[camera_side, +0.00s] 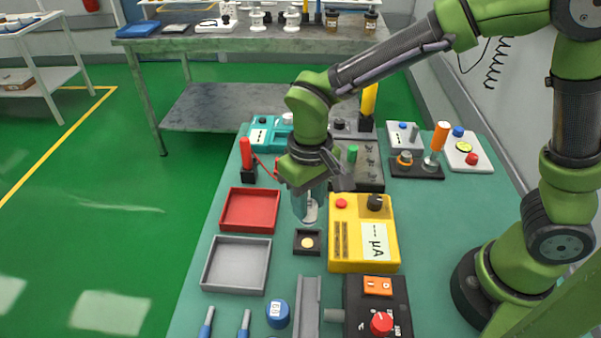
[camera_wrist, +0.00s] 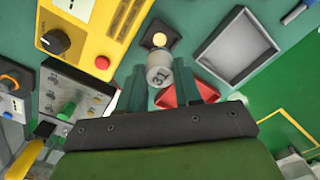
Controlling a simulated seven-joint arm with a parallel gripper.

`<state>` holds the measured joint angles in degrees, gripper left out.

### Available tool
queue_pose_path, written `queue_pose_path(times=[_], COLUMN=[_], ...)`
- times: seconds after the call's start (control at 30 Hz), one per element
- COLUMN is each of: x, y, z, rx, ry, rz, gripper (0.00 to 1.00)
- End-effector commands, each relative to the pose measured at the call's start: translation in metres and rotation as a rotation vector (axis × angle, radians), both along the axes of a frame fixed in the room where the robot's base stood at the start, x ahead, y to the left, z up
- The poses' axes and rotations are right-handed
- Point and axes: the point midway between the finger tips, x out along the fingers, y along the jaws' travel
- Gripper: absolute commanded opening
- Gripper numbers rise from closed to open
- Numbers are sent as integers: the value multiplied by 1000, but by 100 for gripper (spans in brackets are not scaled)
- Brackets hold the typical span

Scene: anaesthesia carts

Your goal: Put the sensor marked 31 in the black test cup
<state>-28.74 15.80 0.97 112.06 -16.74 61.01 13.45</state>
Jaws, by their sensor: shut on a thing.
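The sensor marked 31 is a pale grey cylinder; its number faces the camera in the wrist view (camera_wrist: 160,76). My gripper (camera_side: 309,207) is shut on this sensor (camera_side: 311,214) and holds it above the bench, pointing down. The black test cup (camera_side: 297,244) is a small square block with a cream disc at its middle. It sits just below and in front of the held sensor in the side view. In the wrist view the cup (camera_wrist: 147,37) shows just beyond the sensor, which appears apart from it.
A yellow meter (camera_side: 345,266) stands close right of the cup. A red tray (camera_side: 225,226) and a grey tray (camera_side: 207,276) lie to the left. A blue-rimmed numbered sensor (camera_side: 278,313) and a grey channel (camera_side: 307,312) are in front. Several devices crowd the back.

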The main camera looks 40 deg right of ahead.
Motion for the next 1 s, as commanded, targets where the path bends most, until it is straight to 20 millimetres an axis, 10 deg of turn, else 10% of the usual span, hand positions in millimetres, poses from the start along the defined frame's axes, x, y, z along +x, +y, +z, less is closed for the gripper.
queue_pose_path(times=[0.5, 0.93, 0.97, 1.0], x=[0, 1, 1, 1], y=[0, 0, 0, 0], z=[-70, -77, -77, -76], rx=[-2, -1, 0, 0], ry=[2, 1, 0, 0], rz=[1, 0, 0, 0], gripper=[0, 0, 39, 45])
